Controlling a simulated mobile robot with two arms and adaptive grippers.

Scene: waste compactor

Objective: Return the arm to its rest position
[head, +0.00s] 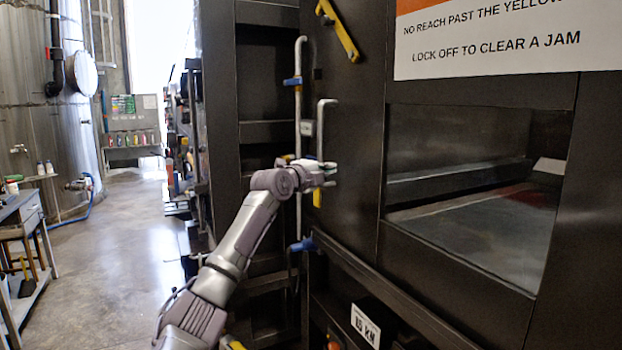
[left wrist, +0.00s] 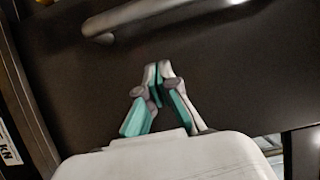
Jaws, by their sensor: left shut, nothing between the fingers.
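My left arm (head: 238,240) reaches up from the bottom of the head view toward the dark compactor front. My left gripper (head: 331,174) is at its end, close to the dark panel and just below a grey bar handle (head: 321,130). In the left wrist view the gripper (left wrist: 158,68) has its fingertips together with nothing between them. The handle (left wrist: 150,14) crosses the top of that view, apart from the fingertips. My right gripper is not in view.
The compactor's opening (head: 470,165) is at the right, under a warning sign (head: 490,40). A yellow lever (head: 338,30) is above the handle. A ledge (head: 390,290) runs below. Open floor (head: 125,240) lies at the left, with a workbench (head: 22,205) beyond.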

